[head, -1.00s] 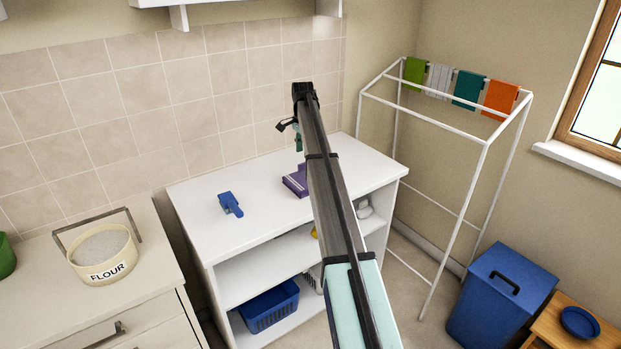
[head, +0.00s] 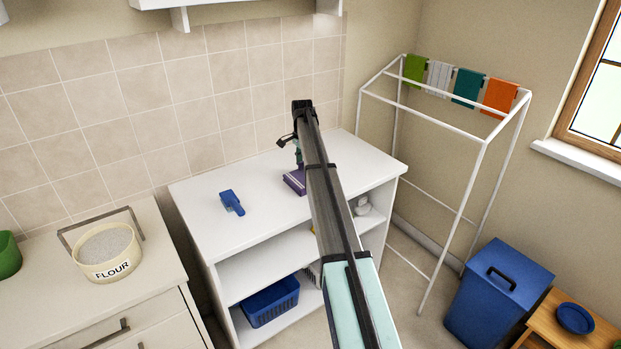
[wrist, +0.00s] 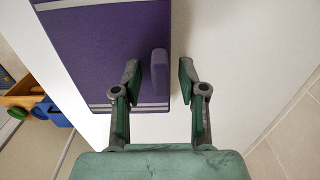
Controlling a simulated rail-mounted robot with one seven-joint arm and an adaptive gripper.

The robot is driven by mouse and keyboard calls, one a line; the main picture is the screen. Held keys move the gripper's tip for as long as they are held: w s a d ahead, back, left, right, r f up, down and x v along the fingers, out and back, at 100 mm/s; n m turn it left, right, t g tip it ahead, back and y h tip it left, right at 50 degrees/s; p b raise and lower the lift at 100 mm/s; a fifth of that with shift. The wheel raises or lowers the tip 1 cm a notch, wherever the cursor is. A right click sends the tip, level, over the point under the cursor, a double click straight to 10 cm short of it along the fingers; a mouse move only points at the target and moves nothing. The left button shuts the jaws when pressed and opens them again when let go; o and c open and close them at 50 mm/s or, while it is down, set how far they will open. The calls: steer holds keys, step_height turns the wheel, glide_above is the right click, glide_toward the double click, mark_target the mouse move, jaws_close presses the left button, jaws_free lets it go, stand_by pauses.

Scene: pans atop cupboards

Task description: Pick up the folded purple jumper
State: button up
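The folded purple jumper (head: 294,181) lies on the white top of the shelf unit, partly hidden behind my arm. In the wrist view the jumper (wrist: 105,50) is a flat purple slab with pale stripes near its ends. A raised purple tab (wrist: 159,72) stands at its right edge. My gripper (wrist: 160,80) is open, with one finger on each side of the tab and visible gaps to it. The left finger is over the jumper and the right finger is beyond its edge. In the head view my gripper (head: 299,155) is just above the jumper, mostly hidden by my arm.
A blue brush-like object (head: 231,202) lies left on the same white top (head: 240,235). The tiled wall (head: 220,110) is close behind. A white drying rack (head: 470,190) stands to the right. A blue basket (head: 270,303) sits on the bottom shelf.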

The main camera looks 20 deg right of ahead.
jaws_close()
steer(key=shift+r, duration=0.15)
